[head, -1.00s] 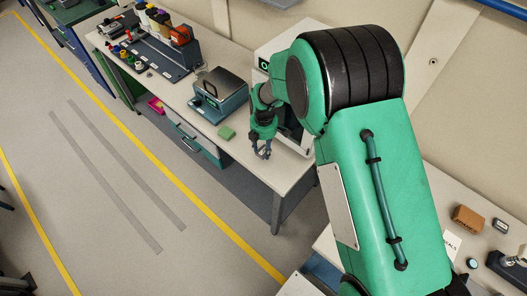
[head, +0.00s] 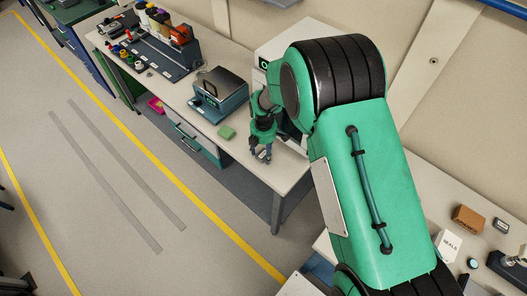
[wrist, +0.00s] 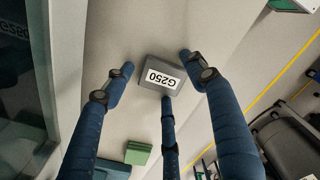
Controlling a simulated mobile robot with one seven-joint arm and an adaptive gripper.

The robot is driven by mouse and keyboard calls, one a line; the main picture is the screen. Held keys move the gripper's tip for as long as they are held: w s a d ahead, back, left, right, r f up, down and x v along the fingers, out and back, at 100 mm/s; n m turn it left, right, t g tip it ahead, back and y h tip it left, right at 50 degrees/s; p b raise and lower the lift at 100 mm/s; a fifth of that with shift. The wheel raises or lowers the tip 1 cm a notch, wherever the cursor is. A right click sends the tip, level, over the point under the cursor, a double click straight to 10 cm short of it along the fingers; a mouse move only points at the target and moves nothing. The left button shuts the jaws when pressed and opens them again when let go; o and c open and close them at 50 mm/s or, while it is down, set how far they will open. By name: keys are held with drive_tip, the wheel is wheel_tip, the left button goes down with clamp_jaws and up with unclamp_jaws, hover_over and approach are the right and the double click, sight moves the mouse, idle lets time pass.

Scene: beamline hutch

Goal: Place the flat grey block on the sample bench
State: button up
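The flat grey block, with a white label reading G250, lies on the light bench top in the wrist view (wrist: 160,75). In the head view it is a small grey shape (head: 262,155) at my gripper's fingers, near the bench's front right end. My gripper (head: 261,154) has three blue fingers and points down over the block. In the wrist view the fingers (wrist: 158,85) are spread around it, with gaps at both side fingers. The third fingertip overlaps the block's lower edge; whether it touches is unclear. The bench (head: 285,175) bears the block.
A green block (head: 226,132) lies left of my gripper on the bench. A blue-grey instrument (head: 218,95) stands behind it, and a light cabinet stands right behind my arm. A rack with bottles (head: 160,50) is farther left. The floor in front is clear.

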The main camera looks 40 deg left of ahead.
sight(264, 154)
drive_tip(key=shift+r, duration=0.1)
wheel_tip(264, 154, up, 12)
idle(1.0)
idle(0.7)
drive_tip(key=d+r+m+b, duration=0.2)
drive_tip(key=d+m+b, duration=0.15)
drive_tip(key=d, duration=0.65)
drive_tip(key=w+d+r+m+b, duration=0.1)
drive_tip(key=d+r+m+b, duration=0.2)
drive_tip(key=d, duration=0.6)
drive_tip(key=d+r+m+b, duration=0.15)
drive_tip(key=d+m, duration=0.35)
drive_tip(key=d, duration=0.5)
drive_tip(key=d+r+m+t+y, duration=0.1)
drive_tip(key=d+r+m+t, duration=0.1)
drive_tip(key=d+r+m, duration=0.8)
drive_tip(key=s+d+r+m+t, duration=0.1)
drive_tip(key=s+d+r+m, duration=0.2)
drive_tip(key=d, duration=0.5)
drive_tip(key=s+d+r+m+t, duration=0.1)
drive_tip(key=s+d+r+m, duration=0.2)
drive_tip(key=s+d+r, duration=0.2)
drive_tip(key=s+d+r+m+t+h+p, duration=0.1)
drive_tip(key=s+d+r+m, duration=0.2)
drive_tip(key=d, duration=0.8)
drive_tip(key=shift+s+r+t, duration=0.3)
drive_tip(key=shift+s+r, duration=0.65)
drive_tip(key=shift+s, duration=0.3)
